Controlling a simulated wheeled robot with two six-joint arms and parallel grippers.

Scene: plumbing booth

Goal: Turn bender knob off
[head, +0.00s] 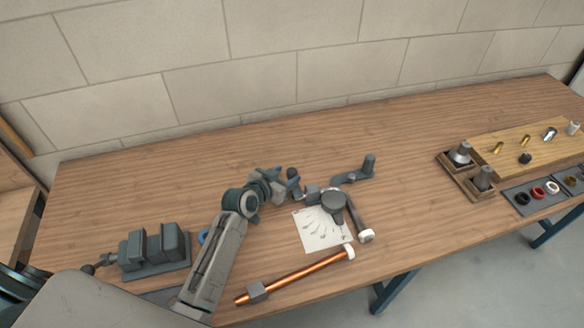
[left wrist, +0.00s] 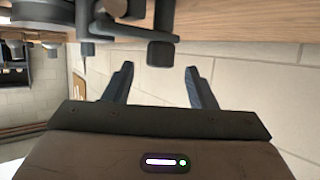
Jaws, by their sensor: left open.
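The bender (head: 333,203) stands near the front middle of the table, with a round grey body and an arm reaching to the back right. That arm ends in an upright dark knob (head: 369,166). In the left wrist view, which looks upside down, a dark capped post (left wrist: 161,53) that looks like this knob shows in line with the gap between the fingertips. My left gripper (head: 288,176) is left of the bender; its fingers are open and apart in the left wrist view (left wrist: 158,72). I cannot see contact with the knob. My right gripper is not in view.
A white sheet with markings (head: 316,236) lies under the bender. A copper pipe (head: 300,276) lies in front. A grey vise-like block (head: 155,252) stands at left. Fittings boards (head: 515,150) are at right. The table's back is clear up to the block wall (head: 250,80).

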